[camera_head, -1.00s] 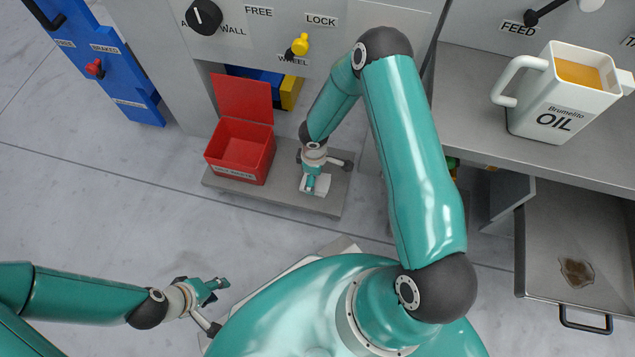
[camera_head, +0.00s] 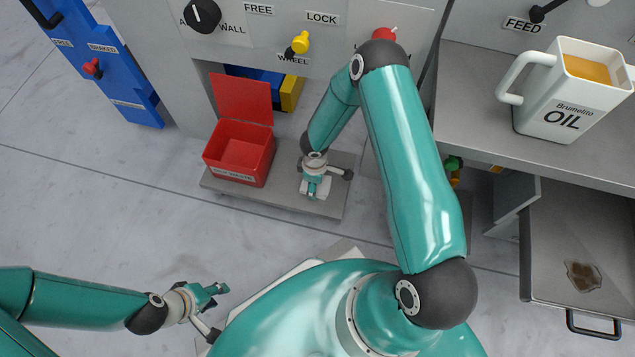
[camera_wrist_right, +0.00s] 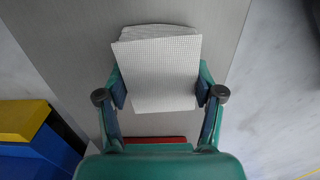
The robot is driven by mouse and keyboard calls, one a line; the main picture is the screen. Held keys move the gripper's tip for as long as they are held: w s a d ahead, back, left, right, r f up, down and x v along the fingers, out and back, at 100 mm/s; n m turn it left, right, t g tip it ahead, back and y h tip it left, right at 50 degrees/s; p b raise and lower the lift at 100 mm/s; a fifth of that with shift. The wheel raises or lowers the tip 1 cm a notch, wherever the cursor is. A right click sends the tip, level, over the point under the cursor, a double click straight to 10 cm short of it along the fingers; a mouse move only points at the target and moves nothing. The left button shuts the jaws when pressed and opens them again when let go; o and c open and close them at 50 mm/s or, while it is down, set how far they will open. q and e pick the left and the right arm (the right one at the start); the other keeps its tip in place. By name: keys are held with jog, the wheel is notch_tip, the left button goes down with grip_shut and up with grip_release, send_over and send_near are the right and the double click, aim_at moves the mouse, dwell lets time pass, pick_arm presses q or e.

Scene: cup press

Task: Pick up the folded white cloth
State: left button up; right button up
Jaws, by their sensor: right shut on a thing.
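The folded white cloth (camera_wrist_right: 158,70) lies between the fingers of my right gripper (camera_wrist_right: 160,92) in the right wrist view. The fingers press on its two sides, so the gripper is shut on it. In the head view the cloth (camera_head: 318,187) shows as a small white patch under my right gripper (camera_head: 313,188), at the right part of the grey platform (camera_head: 275,196). I cannot tell whether the cloth touches the platform. My left gripper (camera_head: 216,295) is empty at the lower left, above the floor, with its fingers apart.
An open red bin (camera_head: 240,150) stands left of the cloth on the platform. A white oil jug (camera_head: 560,118) stands on the grey counter (camera_head: 475,110) at right. Below it is an open drawer (camera_head: 555,240) with a brown stain (camera_head: 582,276).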

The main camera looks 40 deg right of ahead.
jog(key=shift+r, duration=0.1)
notch_tip(320, 180, up, 20)
jog(key=p, duration=0.8)
jog(key=shift+p, duration=0.35)
